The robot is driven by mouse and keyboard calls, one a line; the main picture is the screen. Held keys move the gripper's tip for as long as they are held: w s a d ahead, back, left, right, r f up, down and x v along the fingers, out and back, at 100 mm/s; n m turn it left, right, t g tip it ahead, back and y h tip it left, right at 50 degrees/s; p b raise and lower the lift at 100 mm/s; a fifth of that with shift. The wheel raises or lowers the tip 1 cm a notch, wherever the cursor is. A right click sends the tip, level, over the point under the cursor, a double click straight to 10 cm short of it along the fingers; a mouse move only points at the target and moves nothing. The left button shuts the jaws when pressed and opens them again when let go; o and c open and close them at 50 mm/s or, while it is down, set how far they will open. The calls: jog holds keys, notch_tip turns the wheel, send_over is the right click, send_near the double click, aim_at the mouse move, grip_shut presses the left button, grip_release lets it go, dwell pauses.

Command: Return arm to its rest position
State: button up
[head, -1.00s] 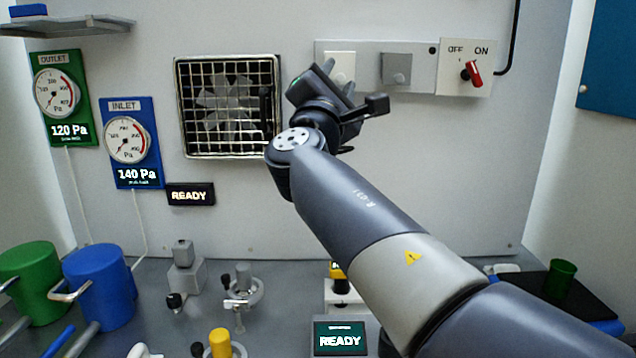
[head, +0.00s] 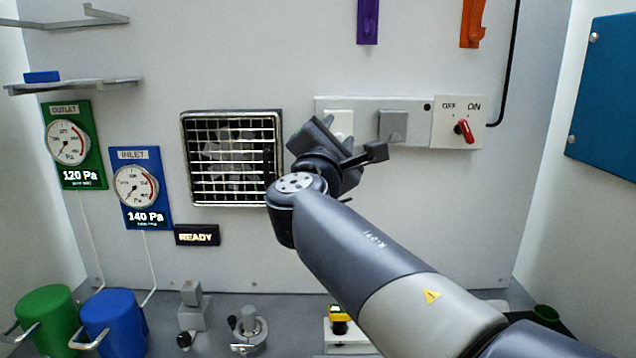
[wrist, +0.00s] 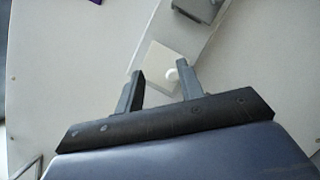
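My arm (head: 383,262) reaches from the lower right up to the back wall. My gripper (head: 340,130) is at its end, in front of the left part of the grey switch strip, and partly hides the white switch (head: 342,122). In the wrist view my gripper (wrist: 160,72) has its two fingers apart with nothing held between them.
Left of the gripper is a caged fan (head: 230,160). Right of it are a grey switch (head: 392,125) and a red OFF/ON handle (head: 464,131). Purple (head: 367,20) and orange (head: 472,22) items hang above. Blue (head: 113,325) and green (head: 45,320) canisters stand lower left.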

jog(key=shift+s+r+n+g+y+p, duration=0.2)
jog(key=shift+r+g+p, duration=0.4)
jog(key=shift+p, duration=2.1)
jog(key=shift+s+r+n+g+y+p, duration=0.15)
jog(key=shift+r+g+p, duration=0.4)
jog(key=shift+p, duration=2.15)
jog(key=v, duration=0.1)
jog(key=b+v, duration=0.1)
jog(key=shift+s+a+f, duration=0.1)
jog(key=shift+s+f, duration=0.2)
jog(key=shift+s, duration=0.05)
jog(key=shift+r, duration=0.1)
